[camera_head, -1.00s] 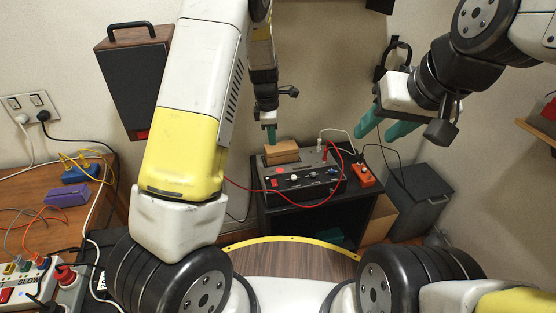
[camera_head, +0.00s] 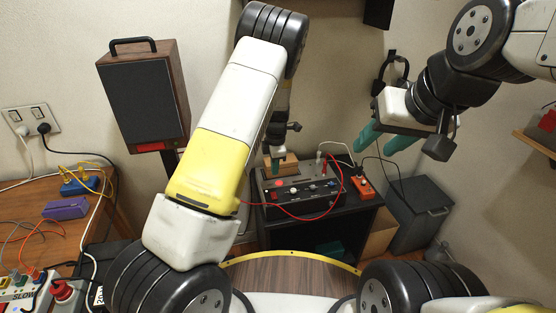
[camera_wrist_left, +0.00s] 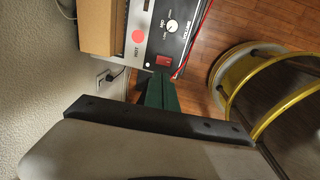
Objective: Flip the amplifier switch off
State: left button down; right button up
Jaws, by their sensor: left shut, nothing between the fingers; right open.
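The amplifier (camera_head: 322,205) is a dark box with knobs on a black stand. In the left wrist view its panel (camera_wrist_left: 176,45) shows a white knob, a round red spot and a red rocker switch (camera_wrist_left: 163,60). My left gripper (camera_head: 275,166) is shut and empty, at the amplifier's left end. In the left wrist view its green fingertips (camera_wrist_left: 158,76) are just below the switch; I cannot tell whether they touch it. The switch's on or off position is unclear. My right gripper (camera_head: 378,145) is open and empty, raised right of the amplifier.
A wooden block (camera_head: 290,163) sits on the amplifier. A red cable crosses its front. An orange box (camera_head: 363,187) lies to its right. A speaker (camera_head: 148,95) stands at left behind my arm. A grey bin (camera_head: 420,212) stands at right.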

aim_at(275, 197)
pick_arm(q)
jog(key=f, duration=0.4)
jog(key=w+f, duration=0.1)
jog(key=f, duration=0.6)
jog(key=shift+w+a+f, duration=0.2)
jog(key=shift+a+f, duration=0.05)
jog(key=shift+f, duration=0.15)
jog(key=shift+w+a+f, duration=0.1)
jog(key=shift+f, duration=0.3)
jog(key=shift+s+d, duration=0.2)
jog(key=shift+s, duration=0.35)
jog(key=shift+s+d, duration=0.15)
jog(key=shift+s, duration=0.4)
